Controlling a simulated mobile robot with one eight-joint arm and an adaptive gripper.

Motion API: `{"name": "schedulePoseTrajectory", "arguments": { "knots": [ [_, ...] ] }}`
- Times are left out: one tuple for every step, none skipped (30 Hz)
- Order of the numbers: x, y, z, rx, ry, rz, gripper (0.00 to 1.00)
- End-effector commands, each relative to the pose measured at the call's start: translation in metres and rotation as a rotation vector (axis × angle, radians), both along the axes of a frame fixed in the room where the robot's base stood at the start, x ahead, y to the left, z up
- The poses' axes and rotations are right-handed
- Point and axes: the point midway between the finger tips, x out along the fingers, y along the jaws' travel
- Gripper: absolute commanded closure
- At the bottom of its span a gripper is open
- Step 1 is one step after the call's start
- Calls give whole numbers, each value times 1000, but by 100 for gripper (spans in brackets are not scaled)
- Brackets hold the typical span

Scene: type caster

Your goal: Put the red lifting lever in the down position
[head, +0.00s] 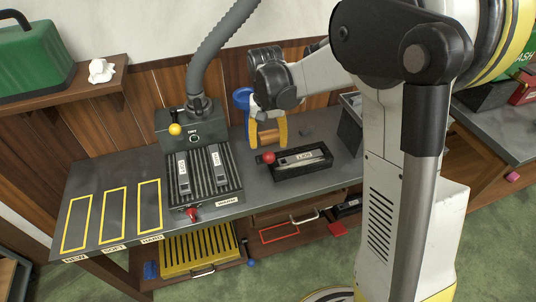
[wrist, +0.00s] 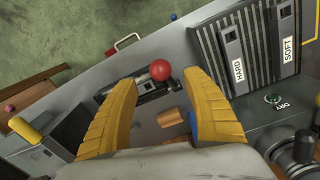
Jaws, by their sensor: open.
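The red ball knob of the lever (head: 268,157) is at the left end of a black open holder (head: 316,171) on the grey bench. The knob also shows in the wrist view (wrist: 160,70). Whether the lever is raised or lowered is hard to tell. My gripper (head: 268,141) has yellow fingers and is open and empty, pointing down just behind the knob. In the wrist view my gripper (wrist: 159,84) has its fingers spread to either side of the knob, with no clear contact.
A ribbed black unit (head: 205,180) with two labelled bars stands left of the holder, with a second red knob (head: 191,214) at its front. A dryer box with a hose (head: 192,128) stands behind. Yellow outlined slots (head: 113,205) are empty.

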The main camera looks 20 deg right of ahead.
Motion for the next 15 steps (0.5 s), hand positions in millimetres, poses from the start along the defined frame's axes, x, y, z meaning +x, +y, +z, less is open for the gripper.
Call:
{"name": "schedulePoseTrajectory", "arguments": {
  "knots": [
    [0,0,-14,0,0,0,42],
    [0,-1,-21,0,-1,0,42],
    [0,-1,-29,0,-1,0,42],
    [0,-1,-35,0,-1,0,42],
    [0,-1,-40,0,-1,0,42],
    [0,-1,-47,0,-1,0,42],
    [0,-1,-52,0,-1,0,42],
    [0,-2,-57,0,-1,0,42],
    [0,-2,-62,1,-1,0,42],
    [0,-2,-65,1,-1,0,42],
    [0,-2,-68,1,-1,0,42],
    [0,-2,-71,1,-1,0,42],
    [0,-2,-73,1,-1,0,42],
    [0,-2,-74,1,-1,1,42],
    [0,-2,-75,0,-2,1,42]
  ]
}}
